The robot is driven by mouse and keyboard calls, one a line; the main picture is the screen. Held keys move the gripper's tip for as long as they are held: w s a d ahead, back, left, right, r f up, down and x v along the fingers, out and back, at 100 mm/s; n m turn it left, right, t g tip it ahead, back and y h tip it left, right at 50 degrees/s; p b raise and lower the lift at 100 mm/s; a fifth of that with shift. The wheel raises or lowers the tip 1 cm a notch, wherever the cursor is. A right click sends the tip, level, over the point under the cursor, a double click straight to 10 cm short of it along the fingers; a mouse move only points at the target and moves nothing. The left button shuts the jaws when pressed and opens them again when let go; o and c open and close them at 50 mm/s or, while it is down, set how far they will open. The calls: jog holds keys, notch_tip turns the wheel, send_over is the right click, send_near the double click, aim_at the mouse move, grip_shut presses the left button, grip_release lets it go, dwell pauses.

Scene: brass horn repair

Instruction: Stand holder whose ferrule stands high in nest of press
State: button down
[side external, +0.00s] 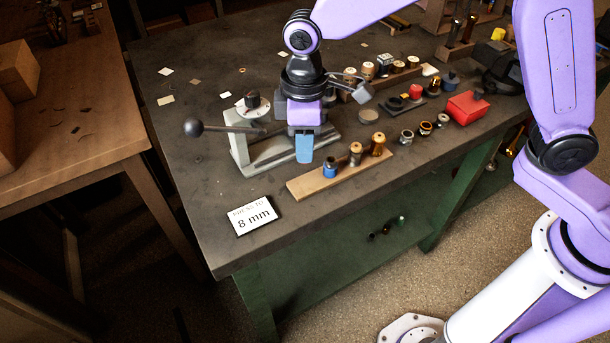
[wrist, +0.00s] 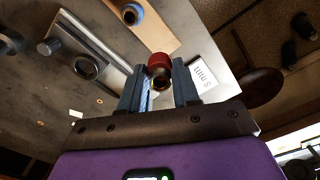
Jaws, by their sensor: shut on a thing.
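My gripper (side external: 304,158) is shut on a red holder (wrist: 159,61), which shows between the fingertips in the wrist view (wrist: 160,82). A dark round opening with a brass-coloured rim faces the camera; how high its ferrule stands cannot be told. In the side view the fingers hide the holder. The grey press (side external: 240,152), with a long lever and black ball knob (side external: 193,127), stands just left of and behind my gripper. It also shows at the left of the wrist view (wrist: 92,42). I cannot make out its nest clearly.
A wooden rack (side external: 305,187) right of the press bears a blue holder (side external: 330,169) and two brass-coloured ones (side external: 356,153). A card reading "PRESS TO 8 mm" (side external: 252,215) lies near the front edge. A red box (side external: 467,107) and several small parts stand further right.

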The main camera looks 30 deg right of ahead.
jog(key=shift+w, duration=0.1)
jog(key=w+d+r, duration=0.1)
jog(key=w+d, duration=0.5)
jog(key=w, duration=0.6)
jog(key=shift+w+r, duration=0.15)
jog(key=shift+f, duration=2.45)
jog(key=shift+f, duration=1.2)
jog(key=shift+c, duration=2.1)
grip_release()
